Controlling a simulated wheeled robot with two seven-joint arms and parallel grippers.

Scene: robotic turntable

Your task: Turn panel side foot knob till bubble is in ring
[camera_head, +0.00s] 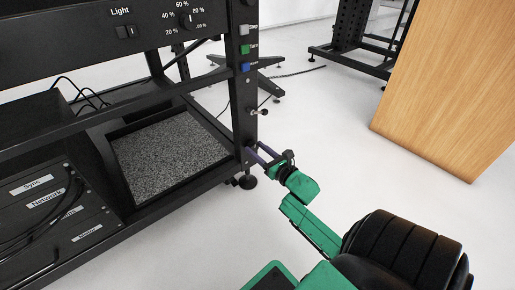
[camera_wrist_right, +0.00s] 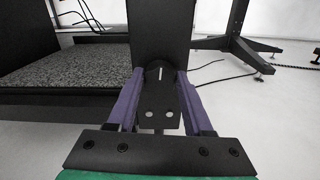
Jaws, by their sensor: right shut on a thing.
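My right gripper (camera_head: 258,153) reaches the lower end of the black rack post (camera_head: 245,85), just above a round black foot (camera_head: 247,181). In the right wrist view the purple fingers of this gripper (camera_wrist_right: 159,78) stand on both sides of a dark part at the post's base. They are shut on it, but its shape is mostly hidden against the black post (camera_wrist_right: 161,35). No bubble or ring can be made out in either view. My left gripper is not in view.
A small lever with a round end (camera_head: 259,111) sticks out of the post above my gripper. A grey speckled slab (camera_head: 168,152) lies in the rack's lower bay at left. A wooden block (camera_head: 450,85) stands at right. The white floor between is clear.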

